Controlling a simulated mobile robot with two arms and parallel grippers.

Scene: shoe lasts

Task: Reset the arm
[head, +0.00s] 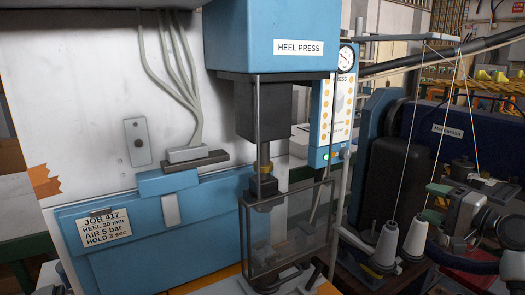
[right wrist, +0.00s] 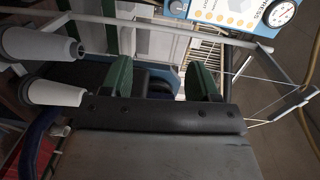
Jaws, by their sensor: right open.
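My right gripper (head: 436,203) is at the right side of the head view, beside the white thread cones. Its two green fingertips are apart with nothing between them. In the right wrist view the right gripper (right wrist: 160,80) also shows open and empty, with a green pad on each finger. My right arm comes in from the right edge of the head view. My left gripper is in neither view.
The blue heel press (head: 265,35) stands at the centre with a clear guard (head: 290,230) below it. A pressure gauge (head: 346,59) is beside it. White thread cones (head: 387,244) stand close left of my right gripper. A blue job panel (head: 160,235) is at left.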

